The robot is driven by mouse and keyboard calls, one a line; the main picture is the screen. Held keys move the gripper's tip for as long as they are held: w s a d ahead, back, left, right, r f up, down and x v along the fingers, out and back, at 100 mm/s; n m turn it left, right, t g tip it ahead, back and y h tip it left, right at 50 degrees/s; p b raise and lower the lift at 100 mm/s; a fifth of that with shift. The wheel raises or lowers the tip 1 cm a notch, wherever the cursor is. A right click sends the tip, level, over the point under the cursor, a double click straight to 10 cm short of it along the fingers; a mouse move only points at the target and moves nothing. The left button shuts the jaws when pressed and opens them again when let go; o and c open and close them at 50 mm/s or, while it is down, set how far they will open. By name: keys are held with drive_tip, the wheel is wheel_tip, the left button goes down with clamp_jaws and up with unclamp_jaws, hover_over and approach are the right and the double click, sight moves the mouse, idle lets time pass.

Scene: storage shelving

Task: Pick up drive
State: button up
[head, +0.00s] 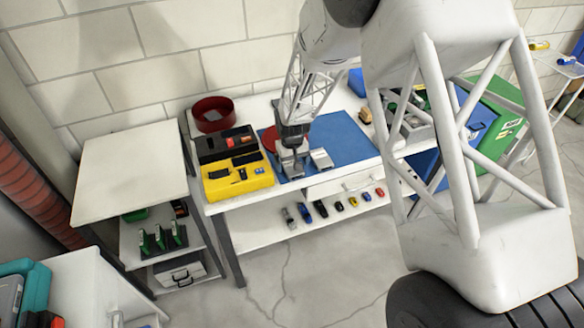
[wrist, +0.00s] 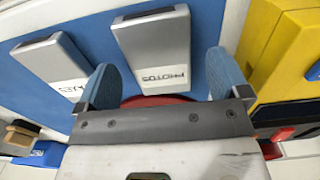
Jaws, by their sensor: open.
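Two silver, box-shaped drives lie on the blue mat (head: 345,138). In the wrist view, one drive (wrist: 155,48) carries a label reading "PHOTOS". The other drive (wrist: 55,68) is to its left, with a label partly hidden by a finger. My gripper (wrist: 160,62) is open, its blue fingers on either side of the "PHOTOS" drive's near end.
A yellow case (head: 225,193) with a dark open lid stands left of my gripper, holding small items. A dark red ring-shaped bin (head: 212,115) sits behind it. A red round object (head: 268,138) lies behind my gripper. The mat's right part is mostly clear.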

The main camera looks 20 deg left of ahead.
drive_tip(key=shift+f, duration=0.5)
drive_tip(key=c, duration=1.1)
drive_tip(key=shift+r, duration=0.2)
drive_tip(key=shift+r, duration=1.35)
drive_tip(key=shift+s+d+r, duration=0.15)
drive_tip(key=shift+r, duration=0.15)
drive_tip(key=s+d, duration=0.3)
drive_tip(key=s, duration=0.1)
drive_tip(key=s+d+r, duration=0.1)
drive_tip(key=s+d, duration=0.2)
drive_tip(key=s, duration=0.1)
drive_tip(key=s+d, duration=0.3)
drive_tip(key=s, duration=0.1)
drive_tip(key=shift+s+d+r, duration=0.15)
drive_tip(key=shift+d+r, duration=0.05)
drive_tip(key=shift+d, duration=0.05)
